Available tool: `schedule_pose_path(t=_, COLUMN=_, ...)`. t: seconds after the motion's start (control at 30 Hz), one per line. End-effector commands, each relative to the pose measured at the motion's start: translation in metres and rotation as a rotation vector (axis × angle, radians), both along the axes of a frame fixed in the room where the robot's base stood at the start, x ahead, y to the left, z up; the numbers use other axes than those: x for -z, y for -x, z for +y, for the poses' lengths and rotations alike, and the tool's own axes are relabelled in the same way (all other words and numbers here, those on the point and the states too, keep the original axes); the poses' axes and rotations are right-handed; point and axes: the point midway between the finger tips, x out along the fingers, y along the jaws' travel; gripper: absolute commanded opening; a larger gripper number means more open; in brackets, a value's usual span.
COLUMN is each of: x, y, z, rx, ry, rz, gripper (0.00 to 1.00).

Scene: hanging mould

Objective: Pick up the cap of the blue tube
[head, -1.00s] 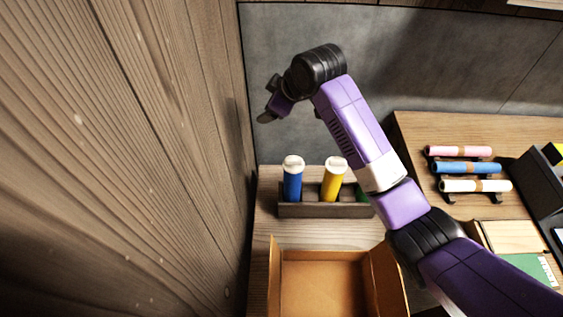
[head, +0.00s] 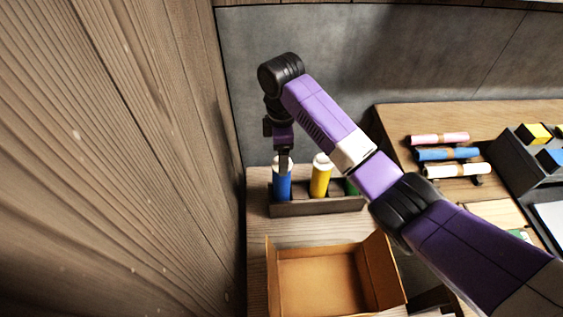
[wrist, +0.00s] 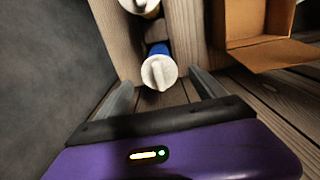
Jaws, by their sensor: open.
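The blue tube (head: 282,186) stands upright in the left end of a dark wooden rack (head: 318,206). Its white cap is partly hidden by my gripper in the head view. In the wrist view the white cap (wrist: 159,72), with a raised ridge across it, sits on the blue tube (wrist: 157,49). My gripper (head: 284,163) points down just above the blue tube. In the wrist view its two fingers (wrist: 160,88) are apart, with the cap between and slightly beyond them. The gripper is open and empty; I cannot tell whether a finger touches the cap.
A yellow tube (head: 321,176) with a white cap stands to the right in the rack, and a green tube (head: 351,187) is partly hidden by my arm. An open cardboard box (head: 318,283) lies in front. A wooden wall (head: 130,150) rises close on the left.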

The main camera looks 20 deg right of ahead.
Motion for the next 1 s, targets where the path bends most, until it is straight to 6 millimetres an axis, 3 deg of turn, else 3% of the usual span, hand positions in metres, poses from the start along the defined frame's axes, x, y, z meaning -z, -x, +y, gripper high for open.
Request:
schedule_pose_path(t=0.2, x=0.025, y=0.000, z=-0.001, rx=0.000, ry=0.001, rz=0.001, gripper=0.80)
schedule_pose_path(t=0.47, x=0.029, y=0.000, z=-0.001, rx=0.000, ry=0.000, rz=-0.001, gripper=0.80)
schedule_pose_path(t=0.57, x=0.029, y=0.000, z=-0.001, rx=0.000, ry=0.000, rz=-0.001, gripper=0.64)
schedule_pose_path(t=0.8, x=0.029, y=0.000, z=-0.001, rx=0.000, ry=0.000, rz=-0.001, gripper=0.17)
schedule_pose_path(t=1.0, x=0.029, y=0.000, z=-0.001, rx=0.000, ry=0.000, rz=-0.001, gripper=0.16)
